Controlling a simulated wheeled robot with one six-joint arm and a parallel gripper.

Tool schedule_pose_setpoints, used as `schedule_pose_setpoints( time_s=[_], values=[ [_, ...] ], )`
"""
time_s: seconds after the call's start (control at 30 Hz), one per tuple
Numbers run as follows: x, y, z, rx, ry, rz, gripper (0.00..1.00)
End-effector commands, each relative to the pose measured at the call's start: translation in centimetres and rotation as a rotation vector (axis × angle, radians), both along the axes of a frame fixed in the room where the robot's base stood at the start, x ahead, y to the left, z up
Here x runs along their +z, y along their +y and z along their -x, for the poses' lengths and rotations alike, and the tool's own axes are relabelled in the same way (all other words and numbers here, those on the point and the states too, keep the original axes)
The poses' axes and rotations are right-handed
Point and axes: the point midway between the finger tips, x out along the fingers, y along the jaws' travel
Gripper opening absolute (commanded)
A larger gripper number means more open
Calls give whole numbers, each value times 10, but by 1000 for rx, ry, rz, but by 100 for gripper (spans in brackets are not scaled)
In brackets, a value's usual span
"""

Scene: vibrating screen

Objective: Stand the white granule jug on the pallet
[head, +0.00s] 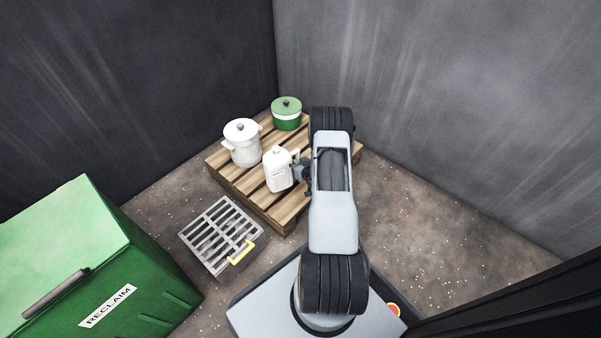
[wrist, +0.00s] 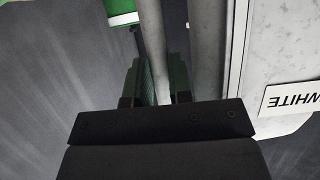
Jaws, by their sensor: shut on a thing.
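The white granule jug (head: 277,171) is upright at the front part of the wooden pallet (head: 243,188). I cannot tell whether its base touches the slats. My gripper (head: 305,168) comes from the right and is shut on the jug's handle. In the wrist view my gripper (wrist: 168,85) has a pale handle bar between its green-faced fingers. The jug's body (wrist: 285,50) with a label reading WHITE fills the right side there.
A white lidded pot (head: 242,143) stands on the pallet left of the jug. A green lidded pot (head: 287,114) with a white band stands at the back. A metal grate (head: 220,236) with a yellow handle lies on the floor in front. A green RECLAIM bin (head: 70,255) is at left.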

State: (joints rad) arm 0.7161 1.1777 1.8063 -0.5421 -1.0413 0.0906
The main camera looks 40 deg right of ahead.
Motion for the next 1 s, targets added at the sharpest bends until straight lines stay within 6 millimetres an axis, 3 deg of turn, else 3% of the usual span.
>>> schedule_pose_setpoints(
  time_s=[0.43,0.7,1.0],
  values=[
    [-21,-14,-12,-1,-5,1,0],
    [-53,-16,-14,0,-3,0,0],
    [-53,-16,-14,-1,-4,0,0]
  ],
)
